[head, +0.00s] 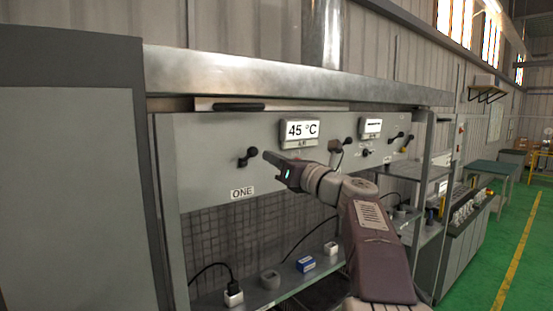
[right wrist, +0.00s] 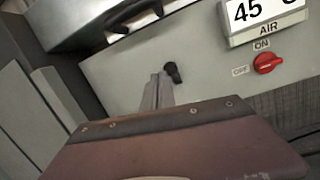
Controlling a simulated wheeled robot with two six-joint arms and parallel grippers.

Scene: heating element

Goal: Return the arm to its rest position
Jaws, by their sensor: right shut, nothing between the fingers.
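My right arm reaches in from the lower right of the head view. Its gripper (head: 270,158) is shut and empty. It is in front of the grey panel (head: 210,150), just right of a black handle (head: 248,157) above the label "ONE". In the right wrist view the shut fingers (right wrist: 153,90) point at the panel, and the black handle (right wrist: 172,73) shows beside their tips. I cannot tell whether they touch it. My left gripper is in neither view.
A display (head: 301,129) reads 45 °C, with a red knob (right wrist: 267,63) below it in the wrist view. The shelf (head: 275,294) below holds a blue box (head: 306,264) and small blocks. A grey cabinet (head: 70,180) stands at left. Green floor (head: 510,240) lies open at right.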

